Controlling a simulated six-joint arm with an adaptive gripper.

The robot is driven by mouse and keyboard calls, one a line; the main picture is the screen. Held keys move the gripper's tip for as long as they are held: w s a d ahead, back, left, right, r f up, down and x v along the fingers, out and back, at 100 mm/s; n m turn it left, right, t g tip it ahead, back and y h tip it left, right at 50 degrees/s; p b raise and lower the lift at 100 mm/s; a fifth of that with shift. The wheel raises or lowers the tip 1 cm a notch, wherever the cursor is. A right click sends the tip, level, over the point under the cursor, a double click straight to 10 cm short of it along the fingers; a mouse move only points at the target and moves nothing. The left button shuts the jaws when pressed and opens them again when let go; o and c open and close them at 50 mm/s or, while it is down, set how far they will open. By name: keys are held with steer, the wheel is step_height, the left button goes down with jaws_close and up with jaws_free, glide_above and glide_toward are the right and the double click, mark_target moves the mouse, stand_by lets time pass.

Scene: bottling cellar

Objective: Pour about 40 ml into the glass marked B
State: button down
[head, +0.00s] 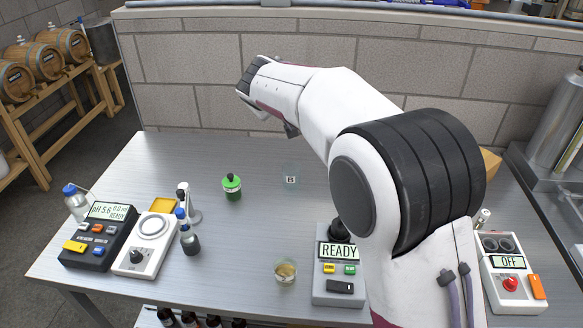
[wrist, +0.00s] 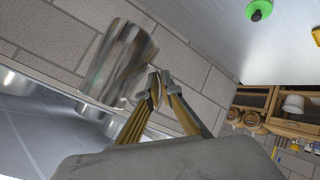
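The glass marked B (head: 290,178) is a faint, clear glass standing on the table near the middle. Any contents are too faint to make out. A second glass (head: 286,273) with a little amber liquid stands at the table's front. A green container with a dark cap (head: 232,188) stands left of glass B; its green also shows in the wrist view (wrist: 259,9).
A pH meter (head: 98,237), stirrer (head: 145,246), yellow tray (head: 163,205), small dark bottle (head: 188,238) and wash bottle (head: 77,203) crowd the left. A READY device (head: 338,290) and OFF device (head: 511,283) stand right. A steel cylinder (wrist: 118,62) shows beyond my fingers. The back left table is clear.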

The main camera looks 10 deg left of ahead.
steer(key=shift+a+m+h, duration=0.5)
steer(key=shift+a, duration=6.4)
steer(key=f, duration=2)
steer(key=shift+s+f, duration=0.2)
steer(key=shift+s, duration=0.1)
steer(key=shift+d+r, duration=0.1)
steer(key=shift+d, duration=0.1)
steer(key=shift+w+d+r+m+y, duration=0.2)
steer(key=shift+d+r+m+y, duration=0.1)
steer(key=shift+d+m+y, duration=0.25)
steer(key=d+m+y, duration=0.1)
steer(key=w+d+r+m+g+y+p, duration=0.1)
steer(key=d, duration=0.1)
steer(key=w+d+r+m+g+y, duration=0.1)
steer(key=y, duration=0.1)
steer(key=shift+d+r+p, duration=0.15)
steer(key=shift+r+p, duration=0.05)
steer(key=shift+p, duration=0.2)
